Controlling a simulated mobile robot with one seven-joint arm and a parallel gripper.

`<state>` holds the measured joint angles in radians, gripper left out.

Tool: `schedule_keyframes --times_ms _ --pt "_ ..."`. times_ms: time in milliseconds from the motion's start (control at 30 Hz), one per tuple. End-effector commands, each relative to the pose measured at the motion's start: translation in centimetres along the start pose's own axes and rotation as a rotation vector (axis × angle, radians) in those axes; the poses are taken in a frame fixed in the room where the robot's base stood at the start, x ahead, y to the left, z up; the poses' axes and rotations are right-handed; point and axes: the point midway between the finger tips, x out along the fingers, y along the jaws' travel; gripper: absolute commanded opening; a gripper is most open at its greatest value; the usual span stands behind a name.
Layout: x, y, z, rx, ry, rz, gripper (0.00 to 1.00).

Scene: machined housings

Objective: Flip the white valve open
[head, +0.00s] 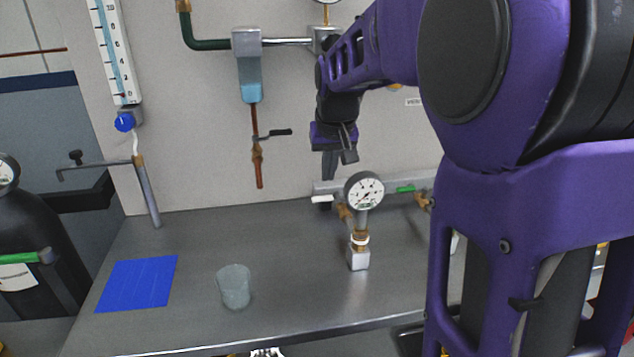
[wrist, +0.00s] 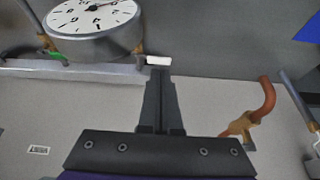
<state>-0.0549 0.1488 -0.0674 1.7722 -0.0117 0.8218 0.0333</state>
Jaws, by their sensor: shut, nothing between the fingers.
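The white valve handle (head: 322,198) is a small white lever on the pipe manifold at the back of the bench, left of the round gauge. My gripper (head: 335,175) points down just above it, fingers together and empty. In the wrist view the shut fingertips (wrist: 158,76) lie right beside the white handle (wrist: 158,61), overlapping its edge in the picture. I cannot tell whether they touch it. The valve body under the handle is mostly hidden in both views.
A pressure gauge (head: 364,191) stands close right of my gripper; it also looms in the wrist view (wrist: 92,22). A green-handled valve (head: 405,189) is farther right. A copper pipe with a black lever (head: 281,132) hangs left. A glass beaker (head: 234,287) and blue mat (head: 138,284) are on the bench.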

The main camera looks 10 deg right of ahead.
Motion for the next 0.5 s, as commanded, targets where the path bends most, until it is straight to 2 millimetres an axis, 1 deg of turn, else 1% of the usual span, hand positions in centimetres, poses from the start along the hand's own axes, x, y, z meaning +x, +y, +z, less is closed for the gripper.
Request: schedule_keyframes --times_ms 133,500 --pt "0.50 -0.20 0.39 -0.028 -0.018 -0.019 0.00" --pt "0.57 -0.28 0.43 -0.033 -0.020 -0.023 0.00"
